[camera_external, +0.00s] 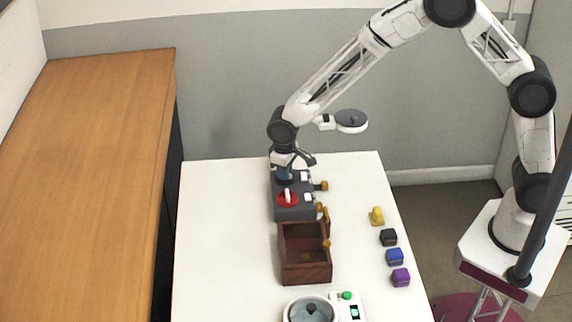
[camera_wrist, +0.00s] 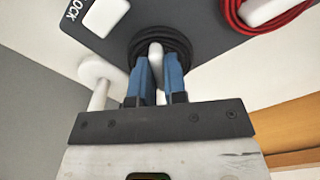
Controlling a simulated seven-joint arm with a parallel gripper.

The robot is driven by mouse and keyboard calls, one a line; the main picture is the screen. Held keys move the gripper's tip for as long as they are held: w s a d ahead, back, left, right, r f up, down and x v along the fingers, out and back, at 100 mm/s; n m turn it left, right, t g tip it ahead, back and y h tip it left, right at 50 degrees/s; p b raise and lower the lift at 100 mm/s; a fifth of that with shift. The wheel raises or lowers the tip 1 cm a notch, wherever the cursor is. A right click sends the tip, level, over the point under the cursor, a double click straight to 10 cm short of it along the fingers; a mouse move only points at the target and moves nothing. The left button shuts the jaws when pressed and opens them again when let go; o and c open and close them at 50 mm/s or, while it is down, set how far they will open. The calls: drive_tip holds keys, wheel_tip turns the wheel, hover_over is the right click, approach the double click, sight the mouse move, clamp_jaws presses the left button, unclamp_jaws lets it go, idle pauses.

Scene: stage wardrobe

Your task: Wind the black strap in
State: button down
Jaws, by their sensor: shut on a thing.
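The black strap (camera_wrist: 137,47) lies as a dark coil around a white handle (camera_wrist: 156,54) on a dark grey unit (camera_wrist: 180,14). My gripper (camera_wrist: 157,62) has its blue fingers on both sides of that handle, shut on it, at the coil. In the external view my gripper (camera_external: 285,173) points down at the far end of the grey unit (camera_external: 294,212). There the arm and fingers hide the black strap. A red coil (camera_external: 288,199) with its own white handle sits nearer on the same unit, and it shows at the top right of the wrist view (camera_wrist: 233,15).
An open wooden box (camera_external: 305,273) stands just in front of the unit. Yellow (camera_external: 377,216), black (camera_external: 388,237), blue (camera_external: 394,257) and purple (camera_external: 401,278) pieces stand to the right. A device with a round bowl (camera_external: 311,311) is at the front. The table's left side is clear.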

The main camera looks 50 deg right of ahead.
drive_tip(key=m, duration=0.5)
drive_tip(key=shift+m, duration=0.3)
drive_tip(key=m, duration=0.5)
drive_tip(key=shift+m, duration=0.4)
drive_tip(key=c, duration=1.2)
unclamp_jaws()
drive_tip(key=shift+o, duration=0.2)
drive_tip(key=shift+r, duration=0.1)
drive_tip(key=shift+r, duration=3.85)
